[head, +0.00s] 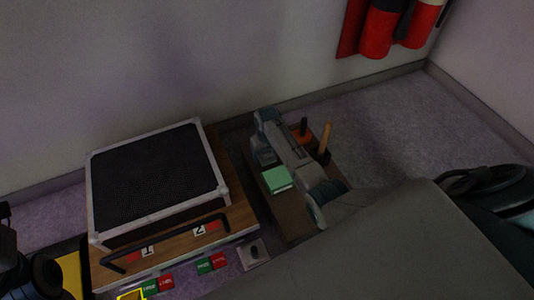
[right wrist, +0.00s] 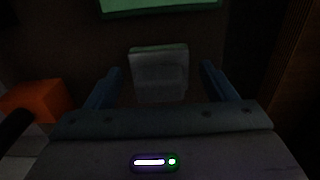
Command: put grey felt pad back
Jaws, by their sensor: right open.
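My right gripper (head: 264,155) is low over a small dark table, on the far side of a green block. In the right wrist view its two blue-grey fingers (right wrist: 160,76) are open, spread left and right. A small pale grey block, which looks like the grey felt pad (right wrist: 159,80), appears between and beyond the fingers. I cannot tell whether it touches them. In the head view I cannot make the pad out; the gripper and arm may cover it. My left gripper cannot be made out in the head view.
The green block (head: 277,179) lies on the dark table (head: 291,216). An orange item (head: 302,134) and a wooden handle (head: 325,138) stand beyond my arm. A wooden bench (head: 238,215) with a black mesh panel (head: 154,178) and a black bar (head: 170,243) is to the left.

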